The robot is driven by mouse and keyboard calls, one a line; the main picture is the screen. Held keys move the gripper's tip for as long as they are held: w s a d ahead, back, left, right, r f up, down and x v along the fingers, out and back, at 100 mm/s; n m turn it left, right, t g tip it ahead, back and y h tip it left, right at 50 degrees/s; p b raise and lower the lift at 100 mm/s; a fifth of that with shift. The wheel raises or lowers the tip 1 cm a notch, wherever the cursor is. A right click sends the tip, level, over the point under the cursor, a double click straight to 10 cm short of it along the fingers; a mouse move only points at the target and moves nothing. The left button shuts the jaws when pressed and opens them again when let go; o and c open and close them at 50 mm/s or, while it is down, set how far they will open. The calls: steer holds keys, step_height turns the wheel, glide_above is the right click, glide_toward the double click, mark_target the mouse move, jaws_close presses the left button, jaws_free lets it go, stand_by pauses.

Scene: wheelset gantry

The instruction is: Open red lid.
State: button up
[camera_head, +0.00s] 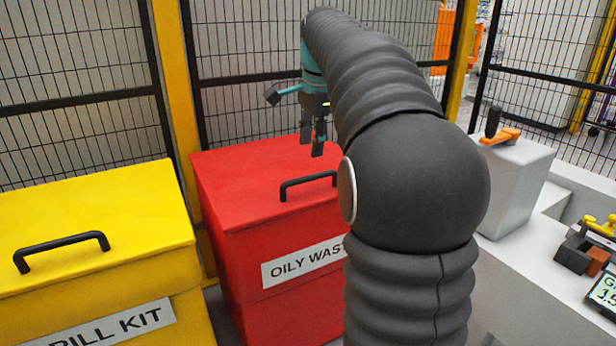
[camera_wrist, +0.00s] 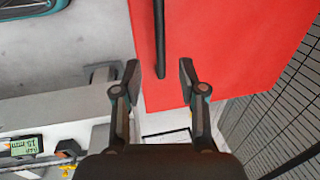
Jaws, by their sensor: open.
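The red lid (camera_head: 260,170) is shut on the red bin, whose front carries an "OILY WASTE" label (camera_head: 300,262). Its black handle (camera_head: 308,183) is partly hidden behind my arm in the head view. My gripper (camera_head: 312,148) is above the lid, fingers pointing down, a little behind the handle in that picture. In the wrist view my gripper (camera_wrist: 160,80) is open and empty. The handle (camera_wrist: 160,35) runs upward from between the fingertips there, along the left part of the red lid (camera_wrist: 220,40). I see no contact between fingers and handle.
A yellow spill kit bin (camera_head: 90,240) with its own black handle stands to the left of the red bin. Mesh fence panels and yellow posts (camera_head: 175,90) rise behind. A grey block with an orange-based lever (camera_head: 500,135) and a bench with a display (camera_head: 604,290) are at right.

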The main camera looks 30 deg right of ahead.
mark_target(307, 177)
steer(key=f, duration=0.2)
steer(key=w+f+b, duration=0.1)
steer(key=f, duration=0.2)
steer(key=f+b, duration=0.1)
steer(key=f, duration=0.2)
steer(key=shift+w+f, duration=0.15)
steer(key=shift+w, duration=0.15)
jaws_close()
